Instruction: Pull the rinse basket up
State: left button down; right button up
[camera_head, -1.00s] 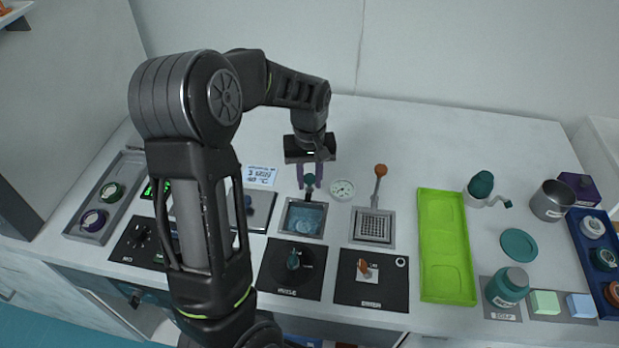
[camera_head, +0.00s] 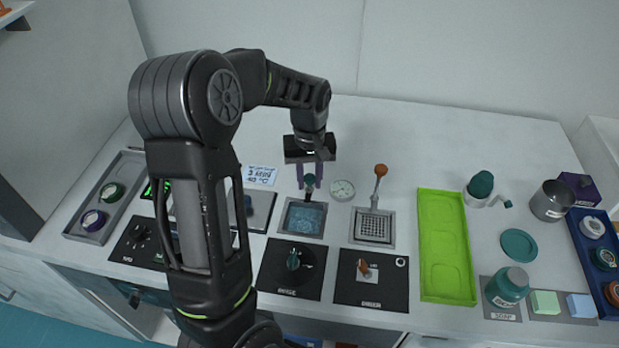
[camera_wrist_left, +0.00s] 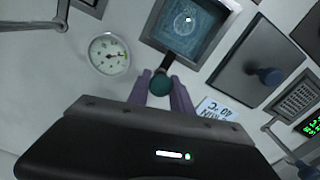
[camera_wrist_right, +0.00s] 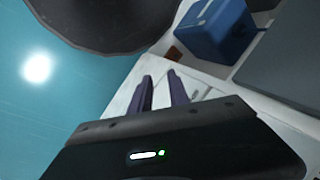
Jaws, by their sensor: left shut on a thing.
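The rinse tank (camera_head: 303,218) is a square metal well of blue water in the middle of the table. The rinse basket has a dark handle with a round teal knob (camera_head: 309,180) at the tank's far edge. The basket itself is down in the water and hard to make out. My left gripper (camera_head: 310,178) reaches down from behind the tank and is shut on the knob. In the left wrist view the purple fingers are on either side of the knob (camera_wrist_left: 160,85). My right gripper (camera_wrist_right: 160,88) shows only in its wrist view, its fingers slightly apart with nothing visible between them.
Right of the tank is a drain grid (camera_head: 374,227) with an orange-knobbed lever (camera_head: 381,171). A round dial (camera_head: 341,189) lies between them. A green tray (camera_head: 444,245) is further right. Control panels line the front.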

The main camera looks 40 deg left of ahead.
pick_arm(q)
jog(key=shift+r, duration=0.1)
notch_tip(320, 180, up, 6)
jog(key=p, duration=0.3)
jog(key=shift+r+p, duration=0.25)
jog(key=shift+p, duration=0.15)
jog(key=shift+w+a+f, duration=0.1)
jog(key=shift+w, duration=0.05)
jog(key=c, duration=1.5)
grip_release()
jog(key=shift+c, duration=0.2)
jog(key=o, duration=0.3)
jog(key=shift+o, duration=0.5)
